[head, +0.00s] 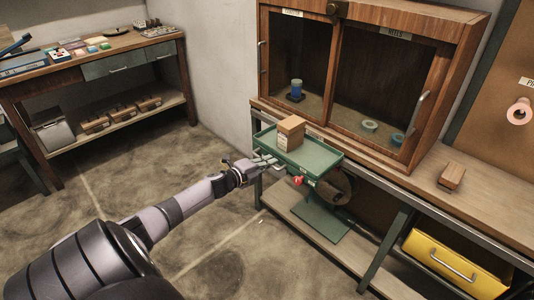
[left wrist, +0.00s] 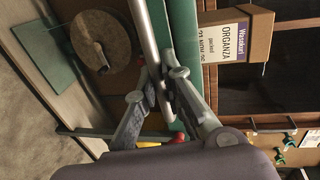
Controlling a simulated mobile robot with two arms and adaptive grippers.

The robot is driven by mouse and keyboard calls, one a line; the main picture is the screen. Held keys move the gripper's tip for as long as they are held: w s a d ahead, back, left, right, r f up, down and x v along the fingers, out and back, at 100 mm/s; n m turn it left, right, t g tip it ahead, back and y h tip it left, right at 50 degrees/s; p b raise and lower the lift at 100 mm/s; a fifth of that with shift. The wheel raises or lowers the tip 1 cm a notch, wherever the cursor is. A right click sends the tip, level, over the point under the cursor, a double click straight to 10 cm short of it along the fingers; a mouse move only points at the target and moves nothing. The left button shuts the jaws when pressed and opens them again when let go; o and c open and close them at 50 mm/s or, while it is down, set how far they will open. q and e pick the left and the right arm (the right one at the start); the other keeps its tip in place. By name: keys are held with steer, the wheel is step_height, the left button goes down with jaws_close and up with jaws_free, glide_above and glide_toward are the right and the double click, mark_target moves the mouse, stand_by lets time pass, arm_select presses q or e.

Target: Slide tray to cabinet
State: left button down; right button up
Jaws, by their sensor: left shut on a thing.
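The green tray (head: 318,160) is in front of the wooden cabinet (head: 448,100), close to the cabinet's lower front edge. A brown cardboard box (head: 290,134) stands on the tray. In the left wrist view its label reads "ORGANZA" (left wrist: 236,40). My left gripper (head: 270,161) is at the tray's near left side. In the left wrist view it (left wrist: 166,84) is shut on the grey bar handle (left wrist: 144,30) along the green tray edge (left wrist: 185,35). The cabinet's glass-fronted compartments hold a blue spool (head: 297,88) and a few small rings (head: 370,126). My right gripper is not in view.
A green post with a flat base (head: 315,220) and a round wheel (head: 338,186) are below the tray. A wooden block (head: 451,177) lies on the bench right of the cabinet. A yellow drawer (head: 455,262) is underneath. The floor (head: 215,225) at left is open.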

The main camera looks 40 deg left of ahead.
arm_select(q)
steer(key=shift+a, duration=0.25)
steer(key=c, duration=1.7)
jaws_free()
steer(key=shift+s, duration=0.1)
steer(key=v, duration=1.2)
steer(key=shift+d, duration=0.1)
